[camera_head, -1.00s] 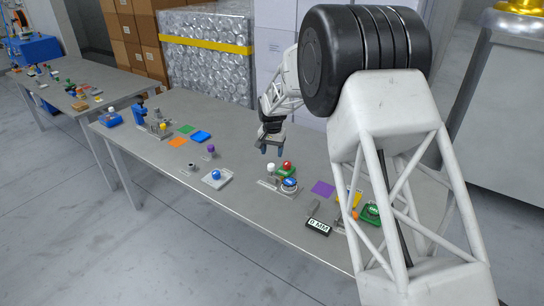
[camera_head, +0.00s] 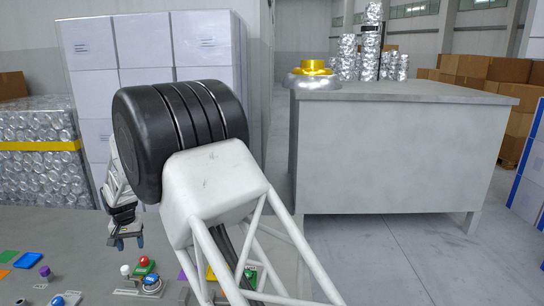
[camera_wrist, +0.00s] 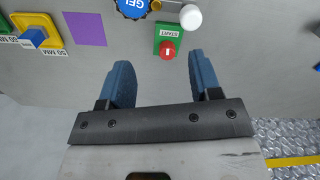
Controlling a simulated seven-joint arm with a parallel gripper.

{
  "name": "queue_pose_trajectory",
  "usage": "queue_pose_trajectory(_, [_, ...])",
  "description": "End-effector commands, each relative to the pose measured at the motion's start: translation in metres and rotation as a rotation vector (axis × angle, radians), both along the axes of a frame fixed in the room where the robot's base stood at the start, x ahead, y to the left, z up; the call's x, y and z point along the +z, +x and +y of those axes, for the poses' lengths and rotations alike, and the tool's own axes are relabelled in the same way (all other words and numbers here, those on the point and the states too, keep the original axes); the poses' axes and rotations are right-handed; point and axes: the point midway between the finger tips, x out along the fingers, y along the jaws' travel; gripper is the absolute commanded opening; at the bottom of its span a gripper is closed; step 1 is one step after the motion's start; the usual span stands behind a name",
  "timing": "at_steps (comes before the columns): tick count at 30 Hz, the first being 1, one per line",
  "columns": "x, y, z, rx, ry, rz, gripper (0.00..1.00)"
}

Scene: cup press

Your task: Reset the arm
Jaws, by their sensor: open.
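My gripper (camera_head: 126,241) hangs above the grey worktable (camera_head: 60,228) at the left of the head view. In the wrist view my gripper (camera_wrist: 164,82) has its two blue fingers spread apart with nothing between them. A red button on a green START base (camera_wrist: 168,47) is just beyond the fingertips, below them, apart from the gripper. It also shows in the head view as a red button (camera_head: 144,262). A white knob (camera_wrist: 190,17) and a blue GEL button (camera_wrist: 131,6) stand by it.
A purple square (camera_wrist: 85,28) and a yellow fixture with a blue block (camera_wrist: 35,36) lie on the table. In the head view, a purple-topped peg (camera_head: 45,271) is at the left. A grey counter (camera_head: 390,150) with a gold-topped dome (camera_head: 314,72) stands at right.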

Motion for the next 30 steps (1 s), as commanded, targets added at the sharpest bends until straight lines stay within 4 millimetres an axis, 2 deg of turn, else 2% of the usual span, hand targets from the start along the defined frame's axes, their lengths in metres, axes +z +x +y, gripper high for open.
queue_pose_trajectory(6, [0.046, 0.007, -0.065, -0.026, 0.011, -0.014, 0.58])
queue_pose_trajectory(16, [0.108, 0.002, -0.169, -0.063, 0.024, -0.036, 0.58])
queue_pose_trajectory(23, [0.145, -0.012, -0.240, -0.088, 0.031, -0.052, 0.58])
queue_pose_trajectory(30, [0.176, -0.035, -0.311, -0.113, 0.038, -0.068, 0.58])
